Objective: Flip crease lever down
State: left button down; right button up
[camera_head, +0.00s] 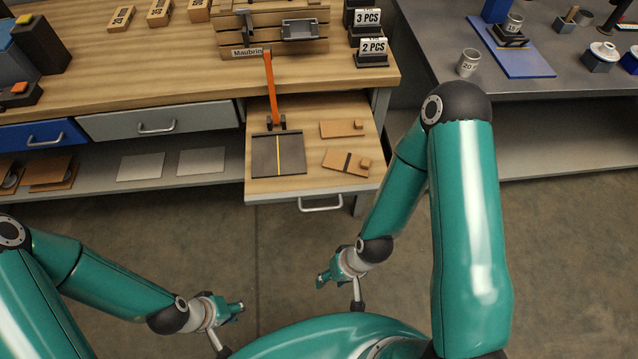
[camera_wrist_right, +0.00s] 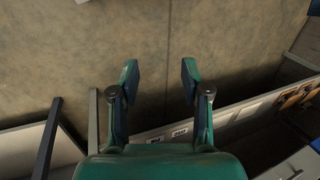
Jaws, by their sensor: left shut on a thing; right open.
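The orange crease lever (camera_head: 271,90) stands raised, its lower end at a dark hinge (camera_head: 269,123) on the back edge of a dark creasing plate (camera_head: 264,157). The plate has a yellow line along its middle and lies on the pulled-out wooden drawer (camera_head: 316,183). My left gripper (camera_head: 238,309) is low in the head view, far in front of the drawer; it is shut and I cannot make out anything in it. My right gripper (camera_head: 321,281) is in front of the drawer and below it in the picture, apart from the lever. In the right wrist view its fingers (camera_wrist_right: 157,73) are open and empty.
Two brown card pieces (camera_head: 343,128) (camera_head: 345,163) lie right of the plate. A wooden rack (camera_head: 271,29) stands behind the lever, close to its top. The drawer handle (camera_head: 321,206) sticks out in front. A grey table (camera_head: 540,75) stands at right. Bare floor lies before the drawer.

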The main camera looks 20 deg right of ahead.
aim_at(266, 51)
jog(key=z, duration=1.2)
jog(key=i, duration=0.1)
jog(key=u, duration=2.7)
jog(key=k, duration=1.55)
jog(key=z, duration=0.8)
jog(key=i, duration=0.5)
jog(key=u, duration=0.1)
